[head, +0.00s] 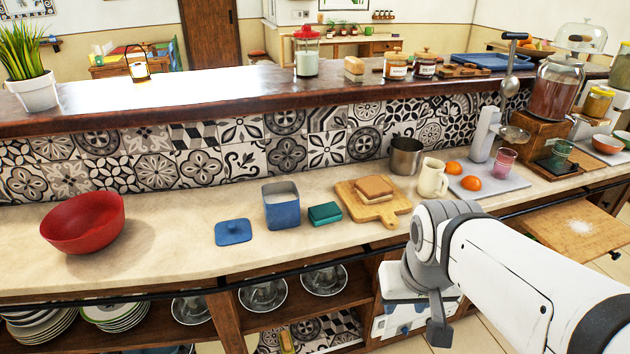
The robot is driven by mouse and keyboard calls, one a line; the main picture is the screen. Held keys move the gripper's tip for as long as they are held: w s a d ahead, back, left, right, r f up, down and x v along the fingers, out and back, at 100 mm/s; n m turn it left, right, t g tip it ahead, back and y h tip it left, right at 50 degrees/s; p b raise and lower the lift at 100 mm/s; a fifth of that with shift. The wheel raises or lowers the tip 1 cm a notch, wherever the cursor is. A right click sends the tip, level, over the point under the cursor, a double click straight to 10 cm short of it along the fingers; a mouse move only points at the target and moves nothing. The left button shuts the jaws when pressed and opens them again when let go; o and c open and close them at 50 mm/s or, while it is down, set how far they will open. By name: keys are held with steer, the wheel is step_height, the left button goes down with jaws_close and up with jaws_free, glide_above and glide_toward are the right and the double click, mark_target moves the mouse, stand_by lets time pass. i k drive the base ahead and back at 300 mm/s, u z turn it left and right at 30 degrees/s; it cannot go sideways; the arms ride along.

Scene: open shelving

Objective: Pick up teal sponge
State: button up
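The teal sponge (325,213) lies on the pale counter, just right of a blue square canister (282,205) and left of a wooden board (366,214). It is fully visible and nothing holds it. My gripper (418,322) hangs in front of the counter's front edge, to the right of the sponge and lower in the picture, apart from it. A dark grey finger shows, but the arm's wrist and the angle leave the gap between the fingers unclear.
Sliced bread (374,190) lies on the board. A blue lid (233,232) and a red bowl (83,223) are farther left. A metal cup (406,156), cream mug (432,178) and oranges (471,183) stand right. The counter in front of the sponge is clear.

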mark_target(326, 214)
steer(key=z, duration=0.05)
steer(key=i, duration=1)
steer(key=u, duration=0.05)
